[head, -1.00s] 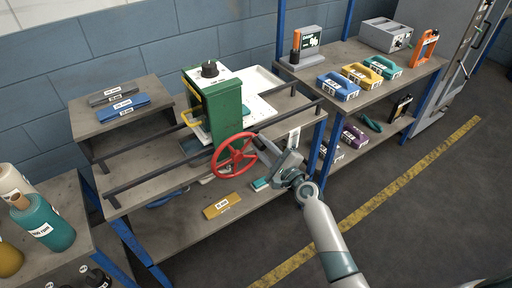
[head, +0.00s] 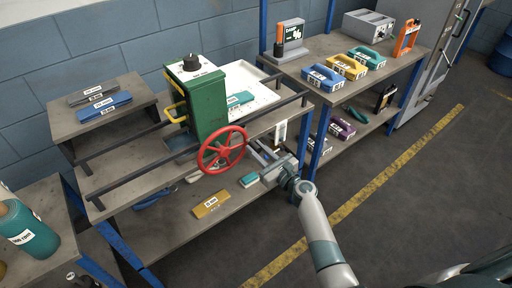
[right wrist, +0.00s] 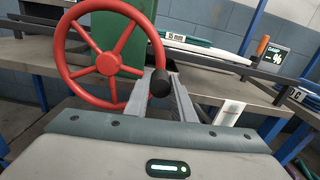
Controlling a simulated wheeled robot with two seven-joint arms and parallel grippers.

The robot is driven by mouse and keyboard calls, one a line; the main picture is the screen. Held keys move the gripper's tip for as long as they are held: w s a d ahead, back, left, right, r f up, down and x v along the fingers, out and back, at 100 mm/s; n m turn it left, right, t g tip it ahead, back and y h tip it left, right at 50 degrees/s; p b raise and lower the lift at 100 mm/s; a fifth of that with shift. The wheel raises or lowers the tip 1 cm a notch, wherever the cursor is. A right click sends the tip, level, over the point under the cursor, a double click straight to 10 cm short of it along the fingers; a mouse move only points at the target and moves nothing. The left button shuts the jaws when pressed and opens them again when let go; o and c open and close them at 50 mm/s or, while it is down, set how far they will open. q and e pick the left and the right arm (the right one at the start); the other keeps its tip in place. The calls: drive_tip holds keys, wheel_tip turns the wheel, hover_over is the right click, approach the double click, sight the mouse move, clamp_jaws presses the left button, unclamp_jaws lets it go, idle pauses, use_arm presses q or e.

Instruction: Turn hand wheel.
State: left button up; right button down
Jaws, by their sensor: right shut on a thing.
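The red hand wheel (head: 221,150) is on the front of a green machine block (head: 208,106) on a rail frame. It has spokes and stands roughly upright. In the right wrist view the wheel (right wrist: 107,63) fills the upper left. A black handle knob (right wrist: 160,83) sticks out near its right rim, toward the camera. My right gripper (head: 256,152) is at the wheel's right side. In the right wrist view its fingers (right wrist: 162,98) are shut around the handle, which partly hides them. My left gripper is not in view.
Dark rails (head: 130,150) run along the bench on both sides of the block. A white tray (head: 262,92) lies behind it. A yellow block (head: 211,204) lies on the lower shelf. A second bench at right holds several coloured cases. The floor at right is clear.

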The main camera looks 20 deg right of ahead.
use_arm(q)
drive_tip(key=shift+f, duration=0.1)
use_arm(e)
drive_tip(key=shift+d+f+m, duration=0.1)
drive_tip(key=shift+f+m, duration=0.25)
drive_tip(key=shift+m, duration=0.05)
drive_tip(key=c, duration=1.5)
unclamp_jaws()
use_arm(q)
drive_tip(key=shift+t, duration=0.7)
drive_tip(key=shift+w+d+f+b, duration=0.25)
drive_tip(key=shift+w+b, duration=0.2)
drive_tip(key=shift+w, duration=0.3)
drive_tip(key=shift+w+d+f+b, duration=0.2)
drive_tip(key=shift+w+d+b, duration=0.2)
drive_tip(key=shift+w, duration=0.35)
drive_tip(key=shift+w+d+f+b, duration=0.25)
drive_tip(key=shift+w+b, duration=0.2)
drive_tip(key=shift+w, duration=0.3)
use_arm(e)
drive_tip(key=shift+v, duration=8.65)
